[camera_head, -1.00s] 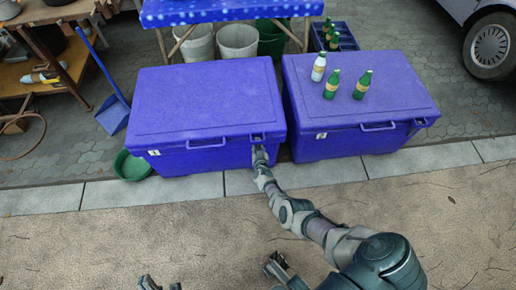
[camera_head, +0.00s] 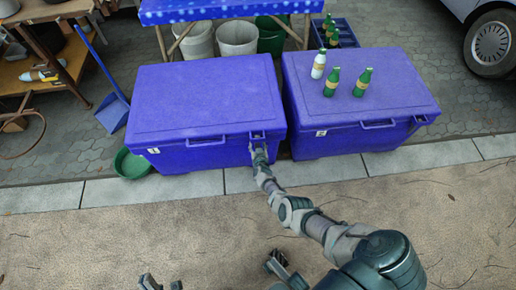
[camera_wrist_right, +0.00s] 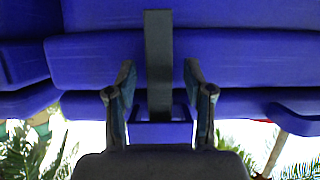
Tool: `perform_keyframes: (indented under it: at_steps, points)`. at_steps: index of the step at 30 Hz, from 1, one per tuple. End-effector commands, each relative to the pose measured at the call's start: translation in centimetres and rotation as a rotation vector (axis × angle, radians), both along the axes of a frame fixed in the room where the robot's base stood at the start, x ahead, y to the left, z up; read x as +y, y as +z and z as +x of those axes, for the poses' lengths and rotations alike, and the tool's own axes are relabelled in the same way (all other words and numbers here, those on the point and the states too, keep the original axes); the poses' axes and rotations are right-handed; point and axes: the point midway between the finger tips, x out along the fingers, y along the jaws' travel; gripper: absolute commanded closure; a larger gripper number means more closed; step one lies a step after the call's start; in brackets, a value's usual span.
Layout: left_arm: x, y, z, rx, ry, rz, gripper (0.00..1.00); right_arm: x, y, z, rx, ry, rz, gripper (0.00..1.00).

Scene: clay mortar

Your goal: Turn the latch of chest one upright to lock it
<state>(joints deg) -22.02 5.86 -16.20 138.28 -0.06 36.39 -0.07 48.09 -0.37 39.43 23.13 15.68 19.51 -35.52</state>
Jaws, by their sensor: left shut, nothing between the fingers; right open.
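Chest one (camera_head: 205,105) is the left purple chest with a closed lid and a white "1" label on its front. My right gripper (camera_head: 259,148) is at its front right corner and hides most of the latch area in the head view. In the right wrist view, my right gripper (camera_wrist_right: 159,72) is open. A dark grey bar (camera_wrist_right: 159,55), which looks like the latch, runs lengthwise between the fingers, with a gap on each side. A purple bracket (camera_wrist_right: 160,132) is behind it. My left gripper (camera_head: 160,284) is shut and empty at the bottom edge, partly cut off.
Chest two (camera_head: 365,105) stands close on the right, with several bottles (camera_head: 362,82) on its lid. A green basin (camera_head: 131,165) lies by chest one's left front corner. A blue dustpan (camera_head: 113,112) is to the left. The paving in front is clear.

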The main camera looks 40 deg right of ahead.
Motion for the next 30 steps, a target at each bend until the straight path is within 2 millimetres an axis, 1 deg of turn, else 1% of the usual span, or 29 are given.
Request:
perform_keyframes:
  at_steps: [5, 8, 11, 13, 21, 30]
  points:
    - [0.0, 0.0, 0.0, 0.000, 0.000, 0.001, 1.00, 0.7, 0.1, -0.6, -0.001, 0.001, 0.002, 0.48]
    - [0.0, 0.0, 0.0, -0.001, -0.001, 0.002, 1.00, 1.0, 0.5, -1.3, -0.002, -0.002, 0.003, 0.48]
    - [0.0, 0.0, 0.1, -0.001, -0.001, 0.002, 1.00, 1.3, 0.9, -2.2, -0.001, -0.003, 0.001, 0.48]
    - [0.0, 0.0, 0.1, -0.001, 0.000, 0.003, 1.00, 1.9, 1.2, -2.8, -0.001, -0.001, 0.002, 0.48]
    - [0.0, 0.0, 0.1, -0.001, 0.000, 0.003, 1.00, 3.2, 2.3, -5.2, 0.002, -0.001, -0.001, 0.48]
    - [0.0, 0.0, 0.1, -0.001, 0.000, 0.003, 1.00, 3.5, 2.6, -5.7, 0.002, -0.001, 0.000, 0.48]
